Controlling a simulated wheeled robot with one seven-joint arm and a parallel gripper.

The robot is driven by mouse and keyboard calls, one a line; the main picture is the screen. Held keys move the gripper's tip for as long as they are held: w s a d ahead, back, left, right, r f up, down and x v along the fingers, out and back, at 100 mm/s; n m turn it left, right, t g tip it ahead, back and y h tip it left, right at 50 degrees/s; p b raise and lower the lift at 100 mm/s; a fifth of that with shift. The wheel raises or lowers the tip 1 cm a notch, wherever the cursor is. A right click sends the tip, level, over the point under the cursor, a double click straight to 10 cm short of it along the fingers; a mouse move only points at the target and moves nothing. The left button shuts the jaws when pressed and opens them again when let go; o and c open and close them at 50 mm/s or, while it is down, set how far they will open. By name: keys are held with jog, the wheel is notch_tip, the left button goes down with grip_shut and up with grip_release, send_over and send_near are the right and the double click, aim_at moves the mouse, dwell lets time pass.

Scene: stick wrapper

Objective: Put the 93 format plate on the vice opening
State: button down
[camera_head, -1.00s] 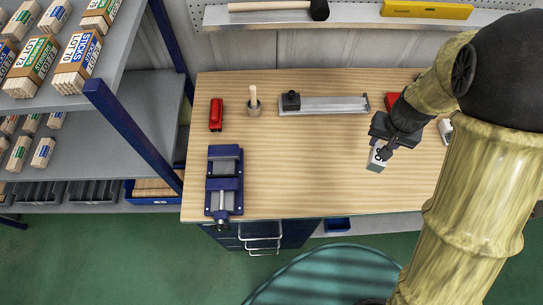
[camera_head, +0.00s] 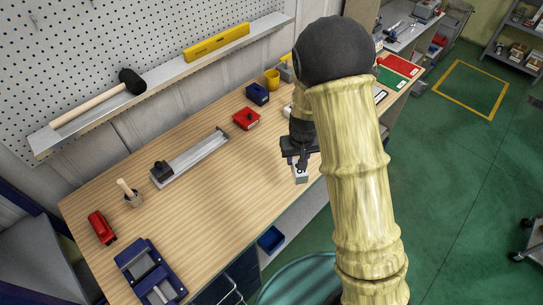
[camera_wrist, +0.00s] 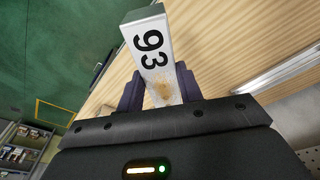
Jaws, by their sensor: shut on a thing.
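My gripper (camera_head: 300,160) is shut on the 93 format plate (camera_head: 301,175), a small pale block held above the right part of the wooden workbench. In the wrist view the plate (camera_wrist: 151,50) sits between the two dark fingers, with "93" in black on its white face and a brownish smudge below the number. The blue vice (camera_head: 150,272) stands at the bench's front left corner, well to the left of my gripper. Its opening is partly seen, and its lower end is cut by the picture edge.
The bench middle (camera_head: 205,205) is clear.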

jog(key=w+d+f+m+b, duration=0.2)
jog(key=d+f+b, duration=0.8)
jog(key=d+f, duration=0.6)
jog(key=shift+w+d+f+m, duration=0.2)
jog(key=shift+w+d+m, duration=0.2)
jog(key=shift+d, duration=0.8)
jog(key=shift+d, duration=0.2)
